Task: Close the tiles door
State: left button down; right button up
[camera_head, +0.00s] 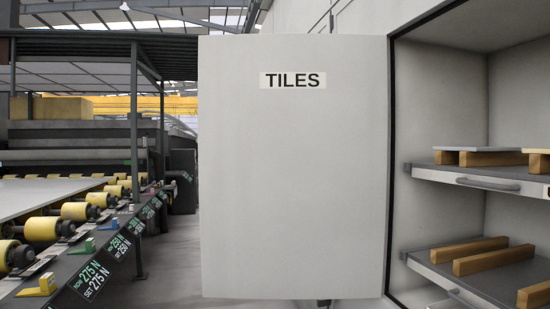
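The tiles door (293,190) is a flat light-grey panel with a white label reading TILES (293,80) near its top. It stands open in the middle of the view, swung out to the left of the cabinet (440,120). Its right edge is at the cabinet's dark front frame, and the cabinet's inside shows on the right. No handle shows on the visible face of the door. Neither of my grippers is in view.
Inside the cabinet are an upper shelf (472,181) with a handle and wooden blocks, and a lower shelf (470,285) with wooden bars. On the left is a roller line with yellow rollers (42,229). Grey floor (168,265) shows between it and the door.

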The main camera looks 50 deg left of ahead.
aim_at(293, 128)
jog(key=j+u, duration=0.2)
jog(key=j, duration=0.55)
jog(key=j+u, duration=0.2)
jog(key=j, duration=0.55)
jog(key=i+j+u, duration=0.2)
jog(key=j, duration=0.5)
jog(key=k, duration=0.1)
